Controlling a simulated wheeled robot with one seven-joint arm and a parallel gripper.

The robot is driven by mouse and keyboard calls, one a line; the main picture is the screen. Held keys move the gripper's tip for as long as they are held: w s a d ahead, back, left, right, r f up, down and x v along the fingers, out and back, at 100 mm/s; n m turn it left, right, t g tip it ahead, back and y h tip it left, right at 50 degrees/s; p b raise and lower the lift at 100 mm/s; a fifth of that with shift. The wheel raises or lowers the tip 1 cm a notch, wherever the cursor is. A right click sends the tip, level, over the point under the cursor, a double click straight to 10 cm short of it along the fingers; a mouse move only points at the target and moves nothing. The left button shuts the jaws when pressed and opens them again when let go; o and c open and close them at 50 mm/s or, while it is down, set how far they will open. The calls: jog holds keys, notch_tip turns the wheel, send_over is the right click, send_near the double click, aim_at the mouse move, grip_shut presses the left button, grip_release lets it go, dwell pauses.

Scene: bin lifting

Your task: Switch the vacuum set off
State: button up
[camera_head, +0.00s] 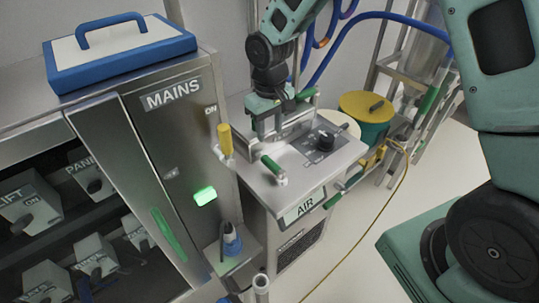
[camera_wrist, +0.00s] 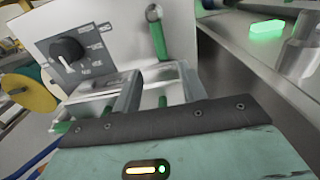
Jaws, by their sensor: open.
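A metal cabinet labelled AIR (camera_head: 302,207) has a sloped panel with a black rotary knob (camera_head: 325,141). The knob also shows in the wrist view (camera_wrist: 68,50), with small markings around it that are too small to read. No label reading "vacuum" is legible, so I cannot tell which unit is the vacuum set. My gripper (camera_head: 283,138) is over the cabinet's top, left of the knob. In the wrist view my gripper (camera_wrist: 128,92) is open and nothing shows between its fingers. It is apart from the knob. A green handle (camera_wrist: 157,40) stands just beyond the fingers.
A MAINS cabinet (camera_head: 180,125) with a lit green switch (camera_head: 205,196) stands at the left. A yellow-lidded drum (camera_head: 366,104) is behind. A yellow cable (camera_head: 358,240) crosses the floor.

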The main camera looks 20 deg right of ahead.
aim_at(270, 161)
notch_tip(270, 161, down, 11)
jog(key=shift+r+p, duration=0.1)
jog(key=shift+p, duration=0.75)
grip_shut()
